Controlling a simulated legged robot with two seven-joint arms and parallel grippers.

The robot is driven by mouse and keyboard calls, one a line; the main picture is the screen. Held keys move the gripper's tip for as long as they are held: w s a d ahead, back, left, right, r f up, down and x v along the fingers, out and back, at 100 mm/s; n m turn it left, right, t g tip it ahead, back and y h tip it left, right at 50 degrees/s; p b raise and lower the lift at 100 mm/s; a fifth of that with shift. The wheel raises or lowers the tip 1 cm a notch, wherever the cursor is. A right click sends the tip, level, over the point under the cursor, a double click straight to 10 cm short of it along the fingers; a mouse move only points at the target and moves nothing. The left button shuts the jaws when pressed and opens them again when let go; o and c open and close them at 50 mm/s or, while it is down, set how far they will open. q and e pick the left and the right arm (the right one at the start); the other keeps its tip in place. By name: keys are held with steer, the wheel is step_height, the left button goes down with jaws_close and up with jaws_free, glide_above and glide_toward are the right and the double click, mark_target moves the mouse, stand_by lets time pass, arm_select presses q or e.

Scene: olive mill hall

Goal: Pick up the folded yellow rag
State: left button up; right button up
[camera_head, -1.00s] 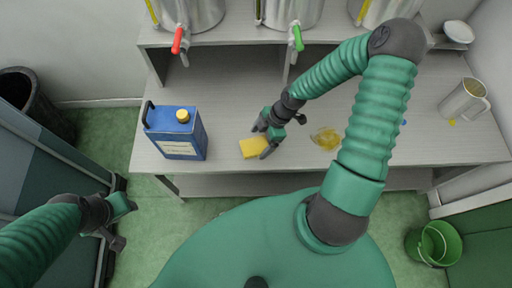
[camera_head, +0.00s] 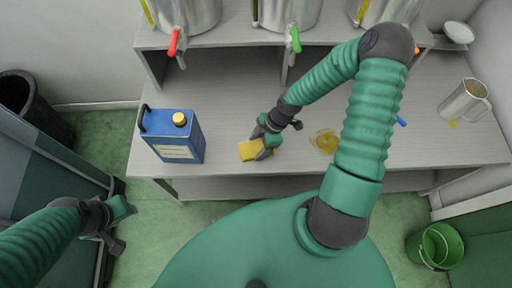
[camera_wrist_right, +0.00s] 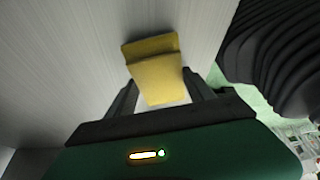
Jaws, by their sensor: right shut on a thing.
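The folded yellow rag (camera_head: 250,150) lies on the grey bench near its front edge, right of the blue canister. My right gripper (camera_head: 262,150) is at the rag's right side and shut on it. In the right wrist view the rag (camera_wrist_right: 155,70) sits between the two dark fingers of the right gripper (camera_wrist_right: 160,98), its folded layers showing. My left gripper (camera_head: 122,222) is empty, at the lower left, away from the bench; its fingers are apart.
A blue canister (camera_head: 172,138) with a yellow cap stands left of the rag. A yellow oil puddle (camera_head: 325,142) lies to the right. A metal jug (camera_head: 465,103) stands at the bench's right. Steel tanks with a red tap (camera_head: 174,42) and a green tap (camera_head: 295,40) stand on the shelf behind.

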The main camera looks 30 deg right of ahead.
mark_target(253, 149)
steer(key=shift+r, duration=0.1)
steer(key=shift+r, duration=0.3)
steer(key=r+p, duration=0.1)
steer(key=r, duration=0.2)
steer(key=shift+s, duration=0.2)
steer(key=s, duration=0.3)
steer(key=s+p, duration=0.1)
steer(key=s, duration=0.5)
steer(key=shift+s+a+r, duration=0.1)
steer(key=shift+a+r, duration=0.05)
steer(key=shift+r, duration=0.25)
steer(key=s+p, duration=0.6)
steer(key=shift+s+a+r+p, duration=0.15)
steer(key=shift+s+r+p, duration=0.05)
steer(key=shift+p, duration=0.2)
